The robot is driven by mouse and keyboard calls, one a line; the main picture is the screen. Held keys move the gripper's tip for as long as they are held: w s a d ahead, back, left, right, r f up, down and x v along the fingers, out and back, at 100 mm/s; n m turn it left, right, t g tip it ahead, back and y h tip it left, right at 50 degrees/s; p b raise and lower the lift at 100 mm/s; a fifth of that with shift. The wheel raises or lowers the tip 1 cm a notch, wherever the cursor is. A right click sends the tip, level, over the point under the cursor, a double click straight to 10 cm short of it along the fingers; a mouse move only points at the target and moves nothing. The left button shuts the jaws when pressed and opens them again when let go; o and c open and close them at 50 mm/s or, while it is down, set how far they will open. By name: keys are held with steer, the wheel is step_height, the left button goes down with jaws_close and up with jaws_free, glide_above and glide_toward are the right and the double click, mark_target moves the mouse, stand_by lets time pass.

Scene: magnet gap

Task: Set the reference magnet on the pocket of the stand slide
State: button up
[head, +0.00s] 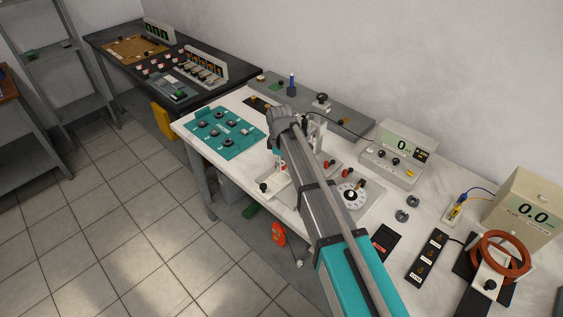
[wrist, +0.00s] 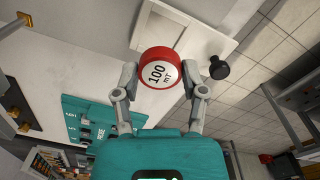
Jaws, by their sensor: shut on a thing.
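The reference magnet (wrist: 157,72), a red disc with a white face marked "100 mT", is in the wrist view. My gripper (wrist: 160,78) is shut on it, one finger at each side. The stand slide (wrist: 196,22), a pale plate with a raised rectangular outline, lies beyond the magnet, with a black knob (wrist: 219,68) at its end. The magnet overlaps the slide's edge in this view; I cannot tell the height between them. In the head view the slide (head: 281,190) shows beside my arm, which hides most of the gripper and magnet.
A teal board (head: 224,133) with several dark round pieces lies left on the bench. A dial box (head: 351,196) is right of my arm. A meter (head: 402,151) stands behind. A red coil (head: 499,255) and another meter (head: 525,210) are far right.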

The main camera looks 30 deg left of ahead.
mark_target(281, 178)
steer(key=shift+f, duration=0.15)
steer(key=shift+f+b, duration=2.6)
steer(key=shift+b, duration=0.05)
steer(key=shift+f, duration=0.25)
steer(key=o, duration=1.3)
steer(key=shift+c, duration=0.3)
steer(key=c, duration=0.5)
steer(key=shift+o, duration=0.2)
steer(key=shift+r, duration=0.15)
